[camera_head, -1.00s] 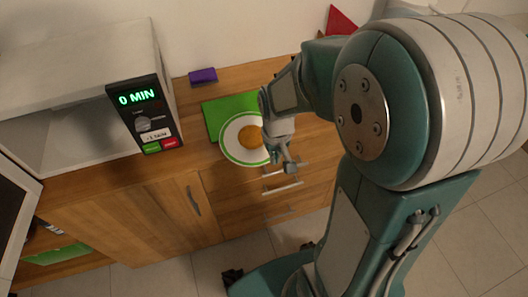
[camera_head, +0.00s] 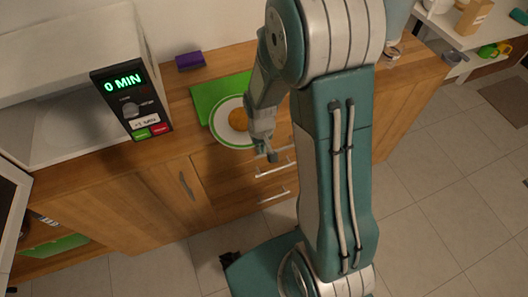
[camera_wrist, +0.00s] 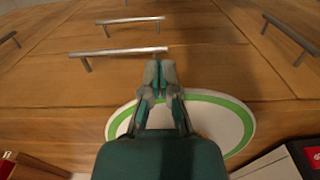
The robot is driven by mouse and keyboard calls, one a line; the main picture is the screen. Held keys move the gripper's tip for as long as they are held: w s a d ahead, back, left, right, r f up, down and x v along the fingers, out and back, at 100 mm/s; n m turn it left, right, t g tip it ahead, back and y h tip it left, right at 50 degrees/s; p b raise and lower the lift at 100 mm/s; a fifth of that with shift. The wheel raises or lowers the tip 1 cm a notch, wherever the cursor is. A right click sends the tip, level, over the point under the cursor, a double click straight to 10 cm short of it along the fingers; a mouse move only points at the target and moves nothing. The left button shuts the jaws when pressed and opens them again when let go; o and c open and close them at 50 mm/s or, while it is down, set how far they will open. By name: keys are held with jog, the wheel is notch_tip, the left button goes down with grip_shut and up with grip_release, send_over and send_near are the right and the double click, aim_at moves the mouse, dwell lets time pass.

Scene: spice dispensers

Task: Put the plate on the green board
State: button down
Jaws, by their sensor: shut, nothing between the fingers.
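The white plate (camera_head: 222,127) with a green rim carries a round orange item (camera_head: 238,119). It lies at the counter's front, overlapping the front part of the green board (camera_head: 207,96); the arm hides its right side. My gripper (camera_head: 272,155) is shut and empty at the plate's front right, near the counter's front edge. In the wrist view the gripper's closed fingertips (camera_wrist: 161,70) point past the plate (camera_wrist: 235,120) toward the drawer fronts. My gripper hides the middle of the plate there. I cannot tell whether the gripper touches the plate.
A microwave (camera_head: 70,65) reading 0 MIN stands left of the board. A purple sponge-like block (camera_head: 190,61) lies behind. Drawer handles (camera_head: 273,171) stick out below the counter (camera_head: 165,150). A white shelf with cups (camera_head: 488,51) is at the far right.

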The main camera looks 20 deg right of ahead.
jog(key=shift+w, duration=0.1)
jog(key=w, duration=0.6)
jog(key=shift+w, duration=0.35)
jog(key=shift+s, duration=0.1)
